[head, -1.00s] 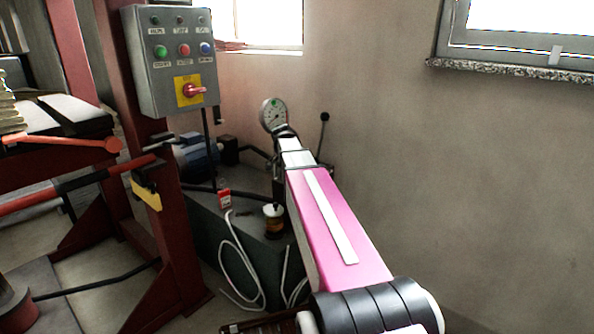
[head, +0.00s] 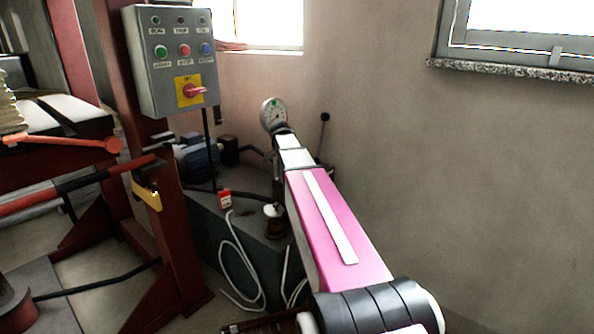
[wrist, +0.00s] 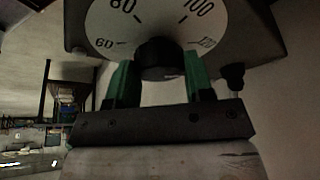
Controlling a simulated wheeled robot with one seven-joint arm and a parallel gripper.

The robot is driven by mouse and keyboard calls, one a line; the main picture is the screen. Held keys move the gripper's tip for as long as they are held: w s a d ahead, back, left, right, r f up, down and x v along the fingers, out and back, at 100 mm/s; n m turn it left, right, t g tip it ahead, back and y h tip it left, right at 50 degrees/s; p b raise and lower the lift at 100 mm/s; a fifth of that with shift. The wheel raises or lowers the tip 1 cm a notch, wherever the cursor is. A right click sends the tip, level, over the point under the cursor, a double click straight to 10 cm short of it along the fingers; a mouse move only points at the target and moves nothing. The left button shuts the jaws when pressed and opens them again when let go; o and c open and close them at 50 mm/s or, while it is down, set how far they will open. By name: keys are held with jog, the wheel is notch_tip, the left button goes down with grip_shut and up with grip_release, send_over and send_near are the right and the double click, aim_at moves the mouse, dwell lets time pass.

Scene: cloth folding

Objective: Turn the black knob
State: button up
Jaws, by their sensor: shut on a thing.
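In the wrist view the round black knob (wrist: 158,58) sits at the middle of a white dial (wrist: 118,22) with black numbers. My gripper (wrist: 159,68) has a green finger on each side of the knob and is shut on it. In the head view my pink arm reaches away toward a round gauge (head: 273,114) near the wall. The knob cannot be made out there, and the gripper's fingers are too small to read.
A grey control box (head: 172,60) with coloured buttons and a red switch hangs on a dark red frame at the left. A blue motor (head: 197,158) and a small bottle (head: 273,218) stand on a dark green tank (head: 262,258).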

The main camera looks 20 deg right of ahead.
dwell(0.3)
jog(key=o, duration=0.9)
jog(key=v, duration=1)
jog(key=shift+r, duration=0.4)
jog(key=shift+a, duration=0.1)
